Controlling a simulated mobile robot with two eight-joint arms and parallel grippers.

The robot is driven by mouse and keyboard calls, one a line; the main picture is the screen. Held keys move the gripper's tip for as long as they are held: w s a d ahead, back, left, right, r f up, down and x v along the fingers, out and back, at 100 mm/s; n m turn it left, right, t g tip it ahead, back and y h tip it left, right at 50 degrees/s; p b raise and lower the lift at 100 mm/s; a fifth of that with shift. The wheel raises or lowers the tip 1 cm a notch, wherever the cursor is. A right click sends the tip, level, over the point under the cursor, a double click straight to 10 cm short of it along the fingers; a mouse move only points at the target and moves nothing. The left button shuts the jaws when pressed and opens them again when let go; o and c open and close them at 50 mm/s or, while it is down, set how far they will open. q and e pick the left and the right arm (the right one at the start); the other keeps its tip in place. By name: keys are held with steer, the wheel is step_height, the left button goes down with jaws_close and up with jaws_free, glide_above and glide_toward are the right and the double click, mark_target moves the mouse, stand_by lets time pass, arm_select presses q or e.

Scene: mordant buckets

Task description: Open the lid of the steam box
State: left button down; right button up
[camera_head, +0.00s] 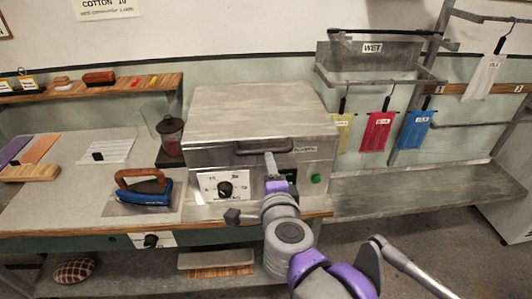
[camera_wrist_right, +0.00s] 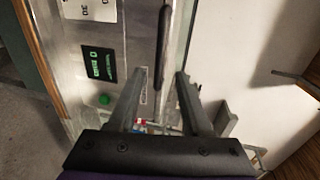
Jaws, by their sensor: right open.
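The steam box (camera_head: 205,158) is a grey metal box on the bench, and its broad flat lid (camera_head: 255,108) is down. A dark bar handle (camera_head: 262,146) runs along its front and also shows in the right wrist view (camera_wrist_right: 162,45). My right gripper (camera_head: 270,160) is at the front of the box, just by the handle. In the right wrist view its two fingers (camera_wrist_right: 160,75) are apart, with the handle's end lying between their tips in the picture; I cannot tell whether they touch it. My left gripper is not in view.
The box front has a dial panel (camera_head: 225,187) and a green button (camera_head: 316,179). A blue iron (camera_head: 145,191) and a blender-like jar (camera_head: 168,132) stand to the left. Coloured cloth samples (camera_head: 377,133) hang at the right above a grey bench (camera_head: 420,188). A wall shelf is at the left.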

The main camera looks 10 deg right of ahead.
mark_target(265, 151)
steer(key=x, duration=0.9)
steer(key=shift+w, duration=0.15)
jaws_close()
stand_by(1.1)
